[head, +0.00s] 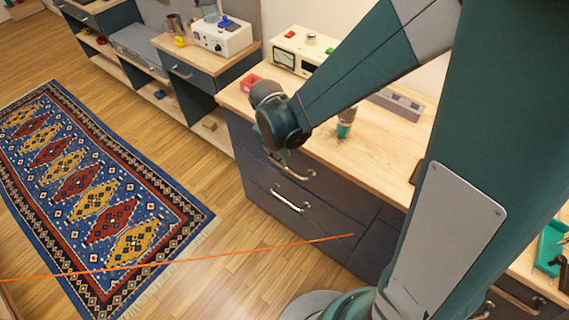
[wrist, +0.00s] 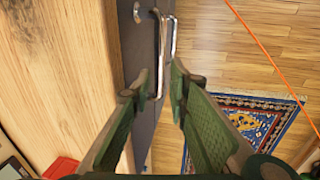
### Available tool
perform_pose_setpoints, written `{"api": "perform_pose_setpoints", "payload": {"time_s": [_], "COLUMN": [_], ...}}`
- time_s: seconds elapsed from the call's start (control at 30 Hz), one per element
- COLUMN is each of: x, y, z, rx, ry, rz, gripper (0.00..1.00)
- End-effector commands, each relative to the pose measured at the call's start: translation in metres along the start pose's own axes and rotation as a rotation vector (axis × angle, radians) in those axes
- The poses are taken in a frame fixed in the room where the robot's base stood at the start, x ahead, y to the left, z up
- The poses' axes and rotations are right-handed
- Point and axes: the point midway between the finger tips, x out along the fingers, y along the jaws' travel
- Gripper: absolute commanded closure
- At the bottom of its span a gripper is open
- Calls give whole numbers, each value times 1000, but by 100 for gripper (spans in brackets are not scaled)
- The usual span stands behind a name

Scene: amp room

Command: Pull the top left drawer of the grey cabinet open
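The grey cabinet (head: 335,225) stands under a light wooden top, its drawer fronts facing the rug. The upper left drawer (head: 330,185) looks flush with the cabinet and has a metal bar handle (head: 298,174). A second handle (head: 289,200) is on the drawer below. My gripper (head: 280,154) is at the upper handle's left end, partly hidden by my wrist in the head view. In the wrist view, my gripper (wrist: 161,80) is open, and the near end of the upper handle (wrist: 158,60) lies between the green fingertips. Whether either finger touches it cannot be told.
A cup-like object (head: 346,121), a red block (head: 250,83) and a cream meter device (head: 291,52) are on the wooden top (head: 375,150). A patterned rug (head: 95,190) lies on the floor. Bare floor (head: 235,235) is free before the drawers. An orange line (head: 180,262) crosses the view.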

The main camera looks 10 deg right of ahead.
Motion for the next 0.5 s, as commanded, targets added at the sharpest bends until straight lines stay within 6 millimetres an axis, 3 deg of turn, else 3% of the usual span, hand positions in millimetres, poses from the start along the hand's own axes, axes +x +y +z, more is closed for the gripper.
{"api": "perform_pose_setpoints", "payload": {"time_s": [0.5], "x": [7], "y": [0], "z": [-1], "rx": [0], "ry": [1], "rz": [0], "gripper": [82]}}
